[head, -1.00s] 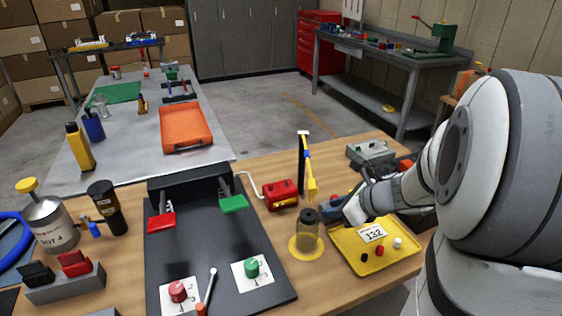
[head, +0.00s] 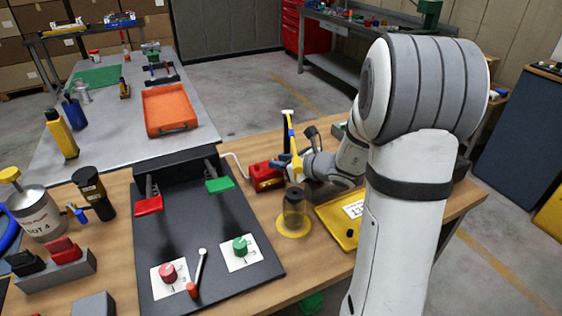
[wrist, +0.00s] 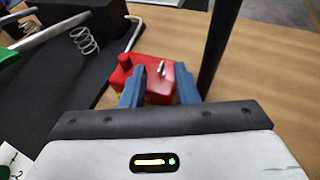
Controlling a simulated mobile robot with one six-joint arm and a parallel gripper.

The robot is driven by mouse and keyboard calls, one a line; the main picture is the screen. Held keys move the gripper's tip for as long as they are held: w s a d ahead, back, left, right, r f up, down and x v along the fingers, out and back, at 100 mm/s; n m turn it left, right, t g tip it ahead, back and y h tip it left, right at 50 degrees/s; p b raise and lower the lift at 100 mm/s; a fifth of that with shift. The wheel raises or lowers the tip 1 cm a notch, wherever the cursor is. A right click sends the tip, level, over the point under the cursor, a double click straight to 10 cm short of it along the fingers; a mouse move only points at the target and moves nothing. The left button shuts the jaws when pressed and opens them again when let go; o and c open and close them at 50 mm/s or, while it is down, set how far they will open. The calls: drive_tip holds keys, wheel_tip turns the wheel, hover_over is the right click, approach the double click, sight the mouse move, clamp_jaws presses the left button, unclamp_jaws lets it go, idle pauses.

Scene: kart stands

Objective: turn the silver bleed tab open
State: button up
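The silver bleed tab (wrist: 159,70) stands up from the top of the red caliper-like block (wrist: 128,77) in the wrist view. My gripper (wrist: 160,72) has blue fingers, spread apart, one on each side of the tab; they look clear of it. The fingers cover part of the block's near side. In the head view the red block (head: 262,177) sits on the wooden bench right of the black pedal board, with my gripper (head: 280,163) at its right side. The tab is too small to make out there.
A black post (head: 287,130) with a yellow-blue item hanging on it stands close by the gripper. A jar (head: 294,203) on a yellow disc and a yellow tray (head: 331,218) lie in front. The black pedal board (head: 205,255) is to the left.

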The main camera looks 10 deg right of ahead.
drive_tip(key=shift+w+a+f, duration=0.2)
drive_tip(key=shift+w+a, duration=0.05)
drive_tip(key=shift+w, duration=0.1)
drive_tip(key=shift+c, duration=0.2)
clamp_jaws()
